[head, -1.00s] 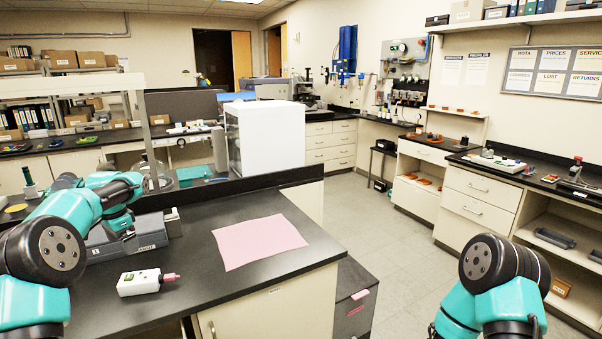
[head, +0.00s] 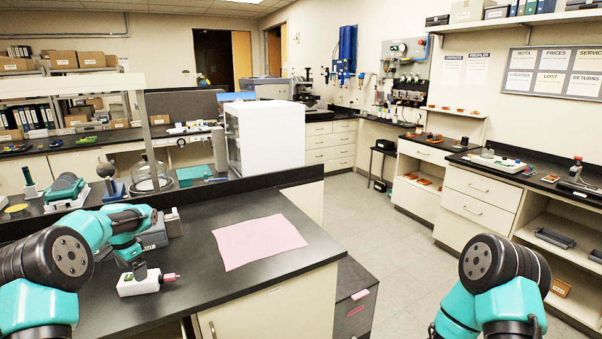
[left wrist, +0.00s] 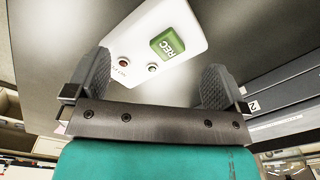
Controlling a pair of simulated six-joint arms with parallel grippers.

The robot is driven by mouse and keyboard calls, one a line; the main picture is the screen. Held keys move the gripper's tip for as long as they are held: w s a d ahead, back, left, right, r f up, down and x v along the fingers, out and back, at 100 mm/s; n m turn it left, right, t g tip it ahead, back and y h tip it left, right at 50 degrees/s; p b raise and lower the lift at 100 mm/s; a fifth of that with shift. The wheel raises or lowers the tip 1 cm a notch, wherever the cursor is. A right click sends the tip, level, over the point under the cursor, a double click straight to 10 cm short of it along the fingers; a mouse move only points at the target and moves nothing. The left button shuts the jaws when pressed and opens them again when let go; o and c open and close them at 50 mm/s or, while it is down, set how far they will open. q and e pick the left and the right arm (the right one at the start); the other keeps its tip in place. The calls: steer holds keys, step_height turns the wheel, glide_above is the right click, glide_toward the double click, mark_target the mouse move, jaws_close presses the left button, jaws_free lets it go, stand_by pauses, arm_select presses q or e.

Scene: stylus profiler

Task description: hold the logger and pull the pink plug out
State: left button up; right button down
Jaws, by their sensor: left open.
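The logger (head: 131,288), a white box, lies on the black bench at the lower left. Its pink plug (head: 169,277) sticks out of its right end. In the left wrist view the logger (left wrist: 145,45) shows a green REC screen and two small round marks. My left gripper (head: 138,272) is open and just above the logger, partly covering it. In the left wrist view its fingers (left wrist: 158,68) stand apart, with the logger in front of and between them; I see no grip on it. The plug is not clear there. My right arm shows at the lower right, its gripper out of view.
A pink sheet (head: 259,241) lies flat on the bench to the right of the logger. A grey box (head: 154,236) stands behind the logger, close to my left arm. The bench's front edge is near, with clear black surface around the logger.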

arm_select(q)
steer(key=w+a+r+m+t+y, duration=0.3)
steer(key=w+a+r+m+t, duration=1.05)
steer(key=a+m, duration=0.45)
steer(key=s+d+f+m+g+h, duration=0.1)
steer(key=s+d+f+m+h, duration=0.1)
steer(key=d+m+h, duration=0.45)
steer(key=s+d+f+m+h, duration=0.1)
steer(key=s+f+m+h, duration=0.2)
steer(key=m, duration=0.7)
steer(key=s+d+f+m+g+h, duration=0.1)
steer(key=s+f+m+g, duration=0.2)
steer(key=s+d+f+m+g+h, duration=0.1)
steer(key=s+f+m+g+h, duration=0.1)
steer(key=s+m+g, duration=0.1)
steer(key=s+d+f+m+g+h, duration=0.1)
steer(key=s+f+m+g+h, duration=0.1)
steer(key=s+f+m+g, duration=0.1)
steer(key=shift+s+d+f+m, duration=0.15)
steer(key=shift+s+m, duration=0.1)
steer(key=shift+s, duration=0.4)
steer(key=shift+s+f+m, duration=0.15)
steer(key=shift+s+m, duration=0.05)
steer(key=shift+s, duration=0.4)
